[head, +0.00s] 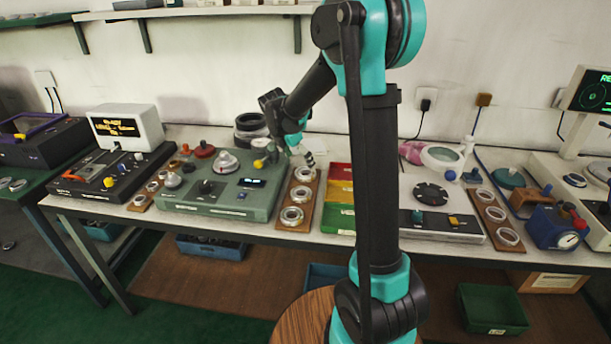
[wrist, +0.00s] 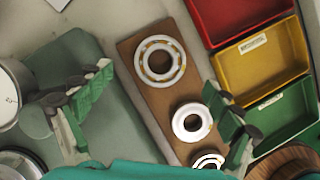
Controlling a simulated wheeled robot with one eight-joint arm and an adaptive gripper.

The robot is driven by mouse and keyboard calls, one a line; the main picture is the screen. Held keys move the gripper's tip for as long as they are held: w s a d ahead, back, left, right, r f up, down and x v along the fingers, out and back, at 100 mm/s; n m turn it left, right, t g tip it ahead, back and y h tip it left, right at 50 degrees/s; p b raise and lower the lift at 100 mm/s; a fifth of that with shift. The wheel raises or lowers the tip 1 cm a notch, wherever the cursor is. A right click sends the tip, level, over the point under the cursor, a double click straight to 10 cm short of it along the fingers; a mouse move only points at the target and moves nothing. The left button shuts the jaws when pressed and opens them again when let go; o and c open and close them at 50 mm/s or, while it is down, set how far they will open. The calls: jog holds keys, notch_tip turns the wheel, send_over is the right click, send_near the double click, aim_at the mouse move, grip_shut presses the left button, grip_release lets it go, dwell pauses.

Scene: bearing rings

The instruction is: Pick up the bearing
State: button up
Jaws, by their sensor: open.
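A brown wooden board (head: 312,208) on the bench carries three bearings in a row. In the wrist view the board (wrist: 135,68) runs diagonally, with a large pale ring bearing (wrist: 143,61) near its upper end, a smaller white bearing (wrist: 178,122) below it and another bearing (wrist: 199,163) lowest, partly hidden by my gripper. My gripper (wrist: 162,88) is open and empty, its two fingers spread on either side of the board. In the head view my gripper (head: 306,152) hangs above the board's far end. The exact height over the bearings is unclear.
Red (head: 338,172), yellow (head: 338,194) and green (head: 338,217) trays stand just right of the board. A green control box (head: 222,205) with knobs stands close on its left. Another bearing board (head: 507,218) lies further right. My arm hides part of the bench.

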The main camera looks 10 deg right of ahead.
aim_at(304, 169)
jog(key=shift+x, duration=2.75)
jog(key=shift+s+a, duration=0.15)
jog(key=shift+c, duration=0.3)
jog(key=c, duration=1.6)
notch_tip(304, 169, up, 27)
jog(key=shift+a, duration=0.1)
